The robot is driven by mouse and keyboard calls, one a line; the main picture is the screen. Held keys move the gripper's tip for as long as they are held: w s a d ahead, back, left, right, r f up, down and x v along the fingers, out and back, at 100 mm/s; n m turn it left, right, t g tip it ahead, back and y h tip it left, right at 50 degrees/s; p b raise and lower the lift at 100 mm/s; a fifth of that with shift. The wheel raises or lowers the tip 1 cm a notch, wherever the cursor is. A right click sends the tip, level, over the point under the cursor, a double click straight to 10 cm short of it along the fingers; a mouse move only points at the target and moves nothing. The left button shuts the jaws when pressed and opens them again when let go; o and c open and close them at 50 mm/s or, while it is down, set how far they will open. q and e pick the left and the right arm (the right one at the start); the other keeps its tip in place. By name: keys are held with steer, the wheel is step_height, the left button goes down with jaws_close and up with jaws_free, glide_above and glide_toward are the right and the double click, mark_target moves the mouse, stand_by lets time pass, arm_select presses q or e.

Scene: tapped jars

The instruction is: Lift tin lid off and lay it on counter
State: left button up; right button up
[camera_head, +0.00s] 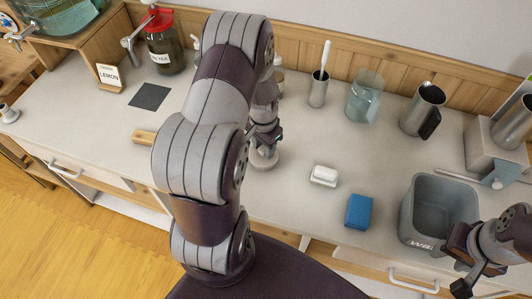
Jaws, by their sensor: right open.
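A round, pale metallic object (263,161), likely the tin, stands on the counter (310,220) beyond my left arm. My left gripper (264,138) is directly above it, seemingly at its top. My own arm links cover much of this spot, so I cannot make out the lid, whether the fingers touch it, or whether they are closed. My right gripper (463,263) is open and empty at the lower right, in front of the grey bin.
A grey bin (408,213), a blue block (358,211) and a small white item (324,176) stand right of my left arm. Behind are a spoon cup (318,94), a glass jug (362,103) and a steel pitcher (416,115). A red-lidded jar (165,55) stands at left.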

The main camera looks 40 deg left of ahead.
mark_target(264, 148)
arm_select(q)
steer(key=c, duration=0.6)
steer(key=shift+o, duration=0.2)
step_height(264, 148, up, 7)
steer(key=p, duration=0.6)
